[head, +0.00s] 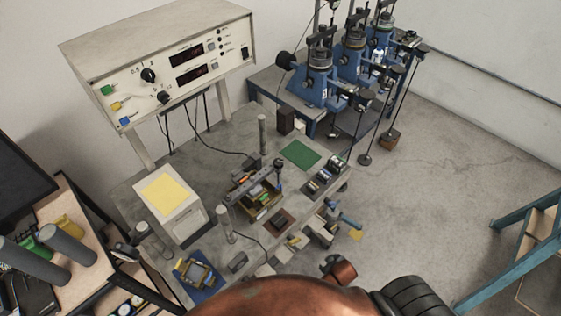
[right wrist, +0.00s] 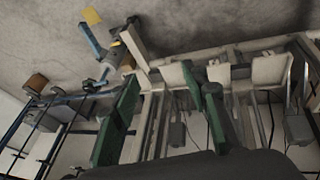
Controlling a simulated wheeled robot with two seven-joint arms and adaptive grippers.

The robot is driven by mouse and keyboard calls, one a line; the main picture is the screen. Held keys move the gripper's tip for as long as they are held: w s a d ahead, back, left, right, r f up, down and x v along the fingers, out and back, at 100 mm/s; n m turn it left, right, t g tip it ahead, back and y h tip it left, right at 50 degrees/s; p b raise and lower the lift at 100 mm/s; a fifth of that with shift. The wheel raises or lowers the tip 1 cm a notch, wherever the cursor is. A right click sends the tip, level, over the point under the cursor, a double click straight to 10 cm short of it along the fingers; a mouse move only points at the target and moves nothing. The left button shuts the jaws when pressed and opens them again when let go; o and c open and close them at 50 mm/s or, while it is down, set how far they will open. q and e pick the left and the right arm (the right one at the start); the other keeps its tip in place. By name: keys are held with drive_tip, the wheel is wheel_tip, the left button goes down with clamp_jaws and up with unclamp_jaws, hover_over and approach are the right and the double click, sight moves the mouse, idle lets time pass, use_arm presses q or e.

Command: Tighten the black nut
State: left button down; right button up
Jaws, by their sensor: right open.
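Three blue lever frames (head: 312,88) stand in a row at the back right of the head view, with levers and hanging rods. A round black part (head: 284,58) sticks out at the left of the nearest frame; I cannot tell whether it is the black nut. No nut can be picked out with certainty. My right gripper (right wrist: 160,78) shows in the right wrist view with two green fingers spread apart and nothing between them. It is apart from the lever frames. My left gripper is not in view.
A grey bench (head: 220,150) with small tools, a green mat (head: 300,154) and a large control box (head: 165,60) fills the middle of the head view. A blue-handled vise (head: 345,215) sits at its right edge. The floor (head: 430,170) to the right is open, with blue shelving (head: 520,235) beyond.

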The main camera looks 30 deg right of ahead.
drive_tip(key=w+d+r+t+h, duration=0.1)
drive_tip(key=w+d+r, duration=0.1)
drive_tip(key=r, duration=1.1)
drive_tip(key=w+d+r+t+h, duration=0.1)
drive_tip(key=w+d+r+t, duration=0.15)
drive_tip(key=r, duration=1.05)
drive_tip(key=w+d+r+n+t, duration=0.2)
drive_tip(key=w+r+n+t, duration=0.4)
drive_tip(key=r, duration=0.5)
drive_tip(key=w+d+r+n+t, duration=0.1)
drive_tip(key=w+r+n+t, duration=0.2)
drive_tip(key=w+r+n, duration=0.6)
drive_tip(key=w+a+r+n+t+y, duration=0.1)
drive_tip(key=a+r+n+t+y, duration=0.3)
drive_tip(key=n, duration=0.4)
drive_tip(key=n+g+y+p, duration=0.1)
drive_tip(key=n+g+y, duration=0.7)
drive_tip(key=n, duration=0.9)
approach(280, 162)
wheel_tip(280, 162, down, 3)
drive_tip(key=w+a+t+y, duration=0.1)
drive_tip(key=w+t+y, duration=0.1)
drive_tip(key=p+x, duration=0.2)
drive_tip(key=x, duration=0.4)
drive_tip(key=shift+w+r, duration=0.15)
drive_tip(key=shift+r, duration=0.05)
drive_tip(key=shift+w+a+f, duration=0.1)
drive_tip(key=shift+w+a, duration=0.35)
drive_tip(key=shift+w, duration=0.05)
